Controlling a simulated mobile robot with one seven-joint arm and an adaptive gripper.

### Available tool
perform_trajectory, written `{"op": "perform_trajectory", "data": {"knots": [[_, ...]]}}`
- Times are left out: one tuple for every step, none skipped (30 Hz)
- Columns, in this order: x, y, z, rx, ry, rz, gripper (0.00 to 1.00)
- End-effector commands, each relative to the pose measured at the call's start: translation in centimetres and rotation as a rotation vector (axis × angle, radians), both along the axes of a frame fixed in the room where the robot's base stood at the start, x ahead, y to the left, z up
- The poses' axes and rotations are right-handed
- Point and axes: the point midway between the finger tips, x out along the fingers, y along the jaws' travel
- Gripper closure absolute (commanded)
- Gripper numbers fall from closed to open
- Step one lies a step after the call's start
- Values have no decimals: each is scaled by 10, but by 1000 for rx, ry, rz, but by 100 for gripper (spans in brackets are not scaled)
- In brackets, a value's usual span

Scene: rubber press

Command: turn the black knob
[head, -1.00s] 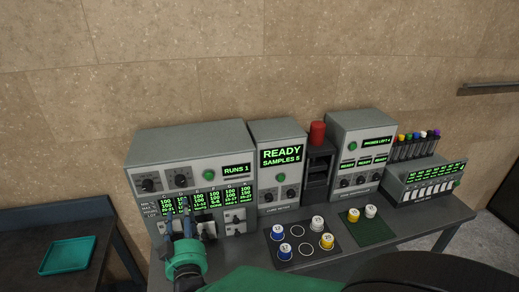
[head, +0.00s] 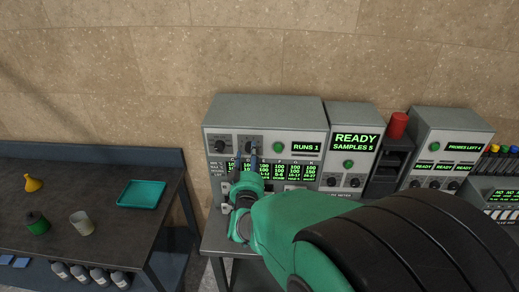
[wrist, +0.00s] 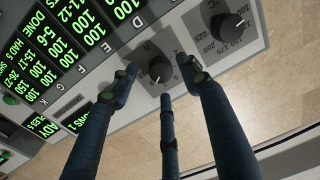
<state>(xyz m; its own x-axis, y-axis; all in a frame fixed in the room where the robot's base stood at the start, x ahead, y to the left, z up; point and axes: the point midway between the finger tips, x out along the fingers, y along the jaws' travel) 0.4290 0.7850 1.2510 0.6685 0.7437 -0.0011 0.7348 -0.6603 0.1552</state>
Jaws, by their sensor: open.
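Two black knobs sit on the upper front panel of the left grey machine (head: 265,110). The left knob (head: 219,146) is clear of my gripper; it also shows in the wrist view (wrist: 229,25) with a numbered dial. The right knob (head: 250,146) is the one my gripper is at. In the wrist view this knob (wrist: 159,70) lies between the dark fingertips of my gripper (wrist: 162,80), which are spread open on either side of it, with a third finger below. I cannot tell whether any finger touches it. In the head view my gripper (head: 254,160) partly covers the panel.
A green button (head: 278,146) and a RUNS 1 display (head: 305,147) are right of the knobs. A second machine (head: 354,115) reads READY SAMPLES 5. A dark side table (head: 90,230) at left holds a teal tray (head: 141,195) and small containers.

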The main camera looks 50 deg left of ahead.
Motion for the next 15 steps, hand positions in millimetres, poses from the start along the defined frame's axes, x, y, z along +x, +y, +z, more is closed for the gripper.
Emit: {"op": "perform_trajectory", "data": {"knots": [[4,4,1,1,-1,-1,53],[5,6,1,1,-1,-1,53],[7,8,0,1,-1,-1,53],[8,10,0,1,-1,-1,53],[10,11,1,1,-1,0,53],[11,12,1,1,-1,0,53],[11,13,1,1,-1,0,53],[12,14,1,1,-1,0,53],[13,15,1,1,-1,0,53],[13,15,1,1,-1,0,53],[13,15,1,1,-1,0,53],[13,15,1,1,-1,1,53],[13,15,1,1,-1,1,53],[13,15,1,1,-1,1,53],[13,15,1,1,-1,1,53]]}}
